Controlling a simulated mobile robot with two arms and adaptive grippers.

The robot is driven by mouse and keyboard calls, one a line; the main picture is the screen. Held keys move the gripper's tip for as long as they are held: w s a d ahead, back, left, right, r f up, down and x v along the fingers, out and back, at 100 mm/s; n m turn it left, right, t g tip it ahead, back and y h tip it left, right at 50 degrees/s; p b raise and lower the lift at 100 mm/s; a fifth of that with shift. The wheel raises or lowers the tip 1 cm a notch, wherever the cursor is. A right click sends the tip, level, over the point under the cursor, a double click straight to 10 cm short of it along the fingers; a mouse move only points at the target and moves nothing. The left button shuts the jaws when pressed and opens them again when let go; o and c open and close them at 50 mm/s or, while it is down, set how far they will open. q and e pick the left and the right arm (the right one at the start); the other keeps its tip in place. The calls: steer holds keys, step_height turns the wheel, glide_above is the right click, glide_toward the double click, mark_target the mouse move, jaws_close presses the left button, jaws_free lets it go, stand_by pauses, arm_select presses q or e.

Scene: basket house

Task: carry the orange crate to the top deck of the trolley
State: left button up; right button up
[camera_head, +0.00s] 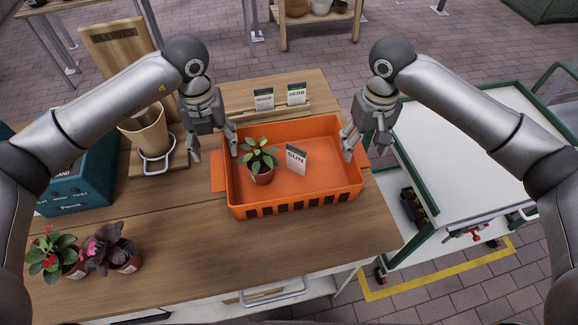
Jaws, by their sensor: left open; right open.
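The orange crate (320,176) sits on the wooden counter, with slots along its near wall. It holds a small potted plant (259,160) and a card reading SUN (296,158). My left gripper (214,153) is open above the crate's left side, near the rim. My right gripper (355,155) is open at the crate's right side, close to the rim. I cannot tell whether either touches it. The trolley (470,150) stands right of the counter, with a pale, clear top deck and green edging. Its lower deck holds a dark tray with plants (414,208).
Two potted plants (128,263) stand at the counter's front left. A teal box (85,185) and a wooden stand with a tan pot (147,130) are at the left. Sign cards (297,93) stand behind the crate. Yellow floor tape (440,278) surrounds the trolley.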

mark_target(218, 157)
arm_select(q)
step_height(218, 157, down, 5)
steer(key=shift+f, duration=0.1)
arm_select(e)
step_height(218, 157, down, 5)
steer(key=shift+f, duration=0.1)
arm_select(q)
steer(key=shift+c, duration=0.3)
arm_select(e)
steer(key=shift+c, duration=0.3)
arm_select(q)
jaws_close()
arm_select(e)
jaws_close()
